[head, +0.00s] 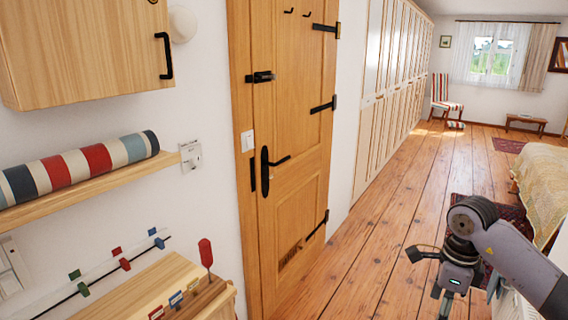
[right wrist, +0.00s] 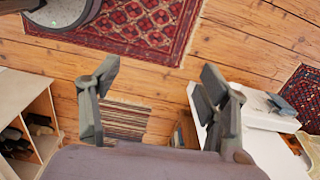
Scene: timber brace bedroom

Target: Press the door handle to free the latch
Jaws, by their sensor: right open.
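The wooden door (head: 295,190) stands left of centre in the head view and looks shut in its frame. Its black lever handle (head: 280,161) sits on a tall dark backplate and looks roughly level. A black latch or bolt (head: 261,77) is higher on the same side. My right gripper (head: 443,298) is at the lower right of the head view, well away from the handle and pointing downward. In the right wrist view its two fingers (right wrist: 158,104) are spread wide with nothing between them. The handle does not show there. My left gripper is not in view.
Wall cabinet (head: 85,50), shelf with striped roll (head: 80,166) and wooden chest (head: 150,285) stand left of the door. Wooden floor (head: 385,215) is open before the door. A bed (head: 535,180) is at right. The wrist view shows a patterned rug (right wrist: 135,25) and shoe shelf (right wrist: 35,125).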

